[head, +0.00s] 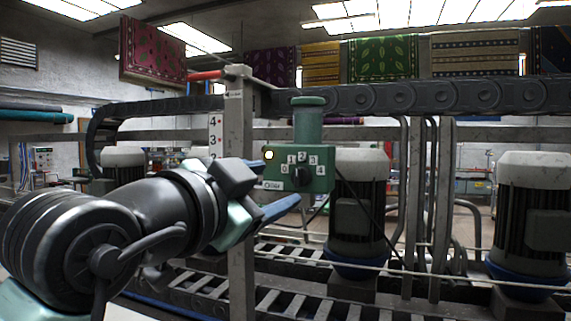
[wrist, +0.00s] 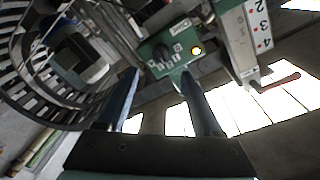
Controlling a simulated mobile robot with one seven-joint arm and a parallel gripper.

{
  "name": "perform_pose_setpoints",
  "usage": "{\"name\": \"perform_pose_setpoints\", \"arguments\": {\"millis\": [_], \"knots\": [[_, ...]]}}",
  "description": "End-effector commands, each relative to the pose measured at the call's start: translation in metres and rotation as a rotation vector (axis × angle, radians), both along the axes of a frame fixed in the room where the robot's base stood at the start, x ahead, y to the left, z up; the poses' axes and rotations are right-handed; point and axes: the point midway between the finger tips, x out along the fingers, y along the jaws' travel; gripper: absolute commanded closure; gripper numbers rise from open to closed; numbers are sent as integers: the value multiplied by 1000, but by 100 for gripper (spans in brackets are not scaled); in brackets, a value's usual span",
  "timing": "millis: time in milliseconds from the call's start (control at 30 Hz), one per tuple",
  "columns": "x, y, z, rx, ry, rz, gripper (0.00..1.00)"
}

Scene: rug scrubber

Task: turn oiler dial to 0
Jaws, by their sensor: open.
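The green oiler box (head: 325,183) is on the frame near the centre of the head view, with a green cylinder on top. Its black dial (head: 302,175) sits below number plates 0 to 4; I cannot tell which number it points to. My gripper (head: 270,184) is open and empty, its blue fingers at the box's left side, partly overlapping it in the picture. In the wrist view the box (wrist: 183,35) and dial (wrist: 160,55) appear beyond and between the fingertips (wrist: 160,73), apart from them. A lit yellow lamp (wrist: 197,50) is on the box.
A grey post (head: 240,110) with a numbered scale (head: 215,133) and a red lever (head: 206,75) stands left of the box. A grey motor (head: 360,195) stands close at right, with another (head: 535,200) farther right. A cable chain (head: 400,97) runs above.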

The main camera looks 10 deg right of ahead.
Motion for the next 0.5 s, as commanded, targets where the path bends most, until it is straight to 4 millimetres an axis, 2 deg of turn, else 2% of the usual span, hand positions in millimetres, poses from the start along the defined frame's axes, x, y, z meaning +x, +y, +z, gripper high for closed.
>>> {"name": "perform_pose_setpoints", "arguments": {"millis": [33,233,500], "knots": [[9,-8,5,-1,4,-3,32],[39,-32,4,0,3,-1,32],[59,-49,1,-1,0,-1,32]]}}
